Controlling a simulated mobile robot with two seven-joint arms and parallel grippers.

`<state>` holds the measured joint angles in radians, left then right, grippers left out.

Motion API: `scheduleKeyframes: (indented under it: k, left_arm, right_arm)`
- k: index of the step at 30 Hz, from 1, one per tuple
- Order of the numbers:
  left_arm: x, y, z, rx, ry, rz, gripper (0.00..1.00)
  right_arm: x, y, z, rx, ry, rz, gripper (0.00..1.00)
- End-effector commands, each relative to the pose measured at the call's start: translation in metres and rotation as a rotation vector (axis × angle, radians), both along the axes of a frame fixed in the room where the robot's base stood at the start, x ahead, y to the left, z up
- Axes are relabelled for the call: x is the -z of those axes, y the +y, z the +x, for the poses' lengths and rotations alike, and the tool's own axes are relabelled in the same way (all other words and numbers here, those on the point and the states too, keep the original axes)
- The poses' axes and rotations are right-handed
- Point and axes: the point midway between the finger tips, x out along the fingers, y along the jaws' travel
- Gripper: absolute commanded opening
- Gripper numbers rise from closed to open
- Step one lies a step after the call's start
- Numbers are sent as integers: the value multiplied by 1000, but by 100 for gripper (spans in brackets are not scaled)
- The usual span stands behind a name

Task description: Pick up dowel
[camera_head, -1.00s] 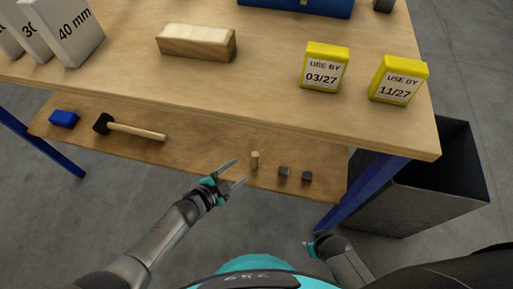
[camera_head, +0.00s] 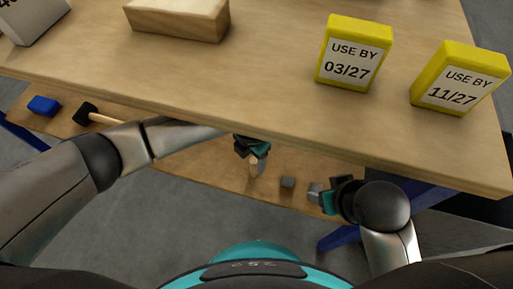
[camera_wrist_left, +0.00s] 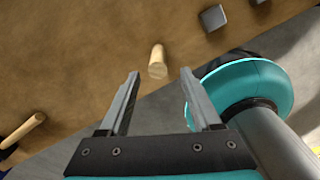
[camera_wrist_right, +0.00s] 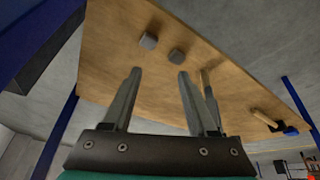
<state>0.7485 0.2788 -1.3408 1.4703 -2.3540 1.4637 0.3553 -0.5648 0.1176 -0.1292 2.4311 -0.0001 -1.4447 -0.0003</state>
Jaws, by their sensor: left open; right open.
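The dowel (camera_wrist_left: 157,62), a short pale wooden peg, stands on the lower shelf in the left wrist view. It shows just beyond and between the tips of my open, empty left gripper (camera_wrist_left: 160,74). In the head view my left gripper (camera_head: 256,158) reaches under the tabletop at the dowel, which its fingers partly hide. My right gripper (camera_wrist_right: 159,74) is open, with nothing between its fingers. In the head view my right gripper (camera_head: 325,194) is at the right part of the shelf, close to a grey cube.
Two small grey cubes (camera_head: 287,181) sit on the lower shelf right of the dowel. A hammer (camera_head: 90,114) and a blue block (camera_head: 44,105) lie further left. The tabletop (camera_head: 270,110) overhangs the shelf; it carries a wooden block (camera_head: 178,18) and two yellow boxes (camera_head: 354,52).

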Motion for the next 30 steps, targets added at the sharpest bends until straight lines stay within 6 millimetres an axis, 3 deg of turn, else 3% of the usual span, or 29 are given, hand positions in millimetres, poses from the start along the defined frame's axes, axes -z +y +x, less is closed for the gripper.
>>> scheduleKeyframes:
  k: [17,30]
  left_arm:
    - [2,-1,0,-2,4,-6,65]
    - [23,-1,0,-2,4,-7,65]
  right_arm:
    - [2,3,3,-5,-21,7,58]
    - [5,34,32,-54,-252,101,58]
